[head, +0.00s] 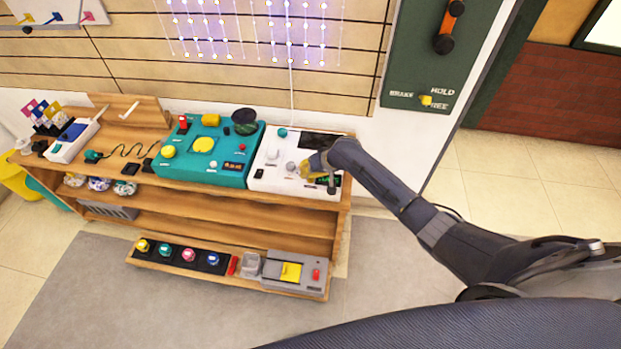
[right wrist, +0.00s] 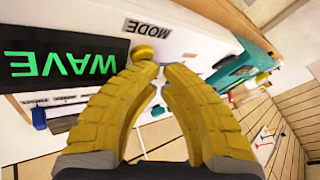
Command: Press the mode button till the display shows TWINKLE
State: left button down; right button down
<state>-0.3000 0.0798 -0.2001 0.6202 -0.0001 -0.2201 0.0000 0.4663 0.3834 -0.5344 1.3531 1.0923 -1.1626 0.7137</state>
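The mode button (right wrist: 143,50) is a small yellow knob beside the printed MODE label on the white panel (head: 268,183). The black display (right wrist: 65,65) shows green letters reading WAVE, upside down in the right wrist view; in the head view it is tiny and partly behind my gripper. My right gripper (right wrist: 160,72) has yellow ribbed fingers with the tips brought together, nothing between them. Its tips are right by the button, the left one overlapping its lower edge in view; I cannot tell whether they touch. In the head view it is over the panel's right part (head: 315,165). My left gripper is out of view.
A teal box (head: 225,172) with knobs stands left of the white panel on the wooden shelf unit (head: 210,205). String lights (head: 250,30) hang lit on the wall behind. A green board (head: 425,60) with a lever is on the wall to the right.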

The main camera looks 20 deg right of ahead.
jog(key=shift+r, duration=0.95)
jog(key=shift+r, duration=2.5)
